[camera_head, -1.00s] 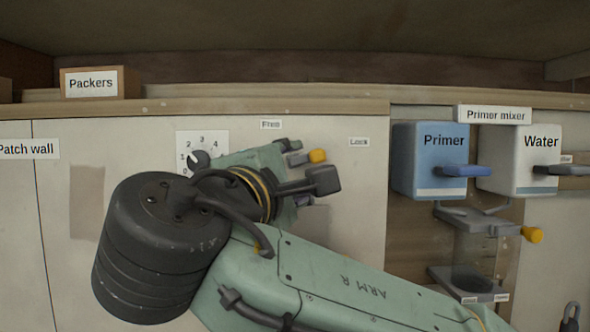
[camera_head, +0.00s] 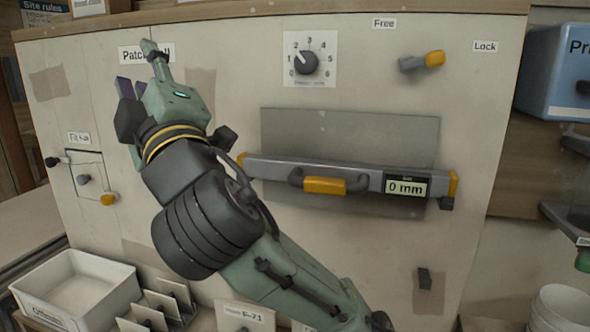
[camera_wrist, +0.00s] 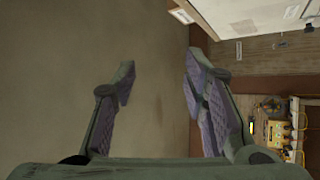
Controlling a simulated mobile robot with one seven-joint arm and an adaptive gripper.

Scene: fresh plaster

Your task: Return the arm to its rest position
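My green and dark arm reaches up from the bottom in the head view. My gripper (camera_head: 138,82) is at the upper left, in front of the patch wall and partly over the "Patch wall" label (camera_head: 136,54). In the wrist view my gripper (camera_wrist: 159,72) has its two purple-padded fingers well apart, with nothing between them.
A grey bar reading "0 mm" (camera_head: 405,187) lies across a grey panel (camera_head: 330,133). A dial (camera_head: 306,62) and a yellow-tipped lever (camera_head: 422,62) are above. A white bin (camera_head: 80,290) stands lower left. A blue Primer container (camera_head: 565,75) is at right.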

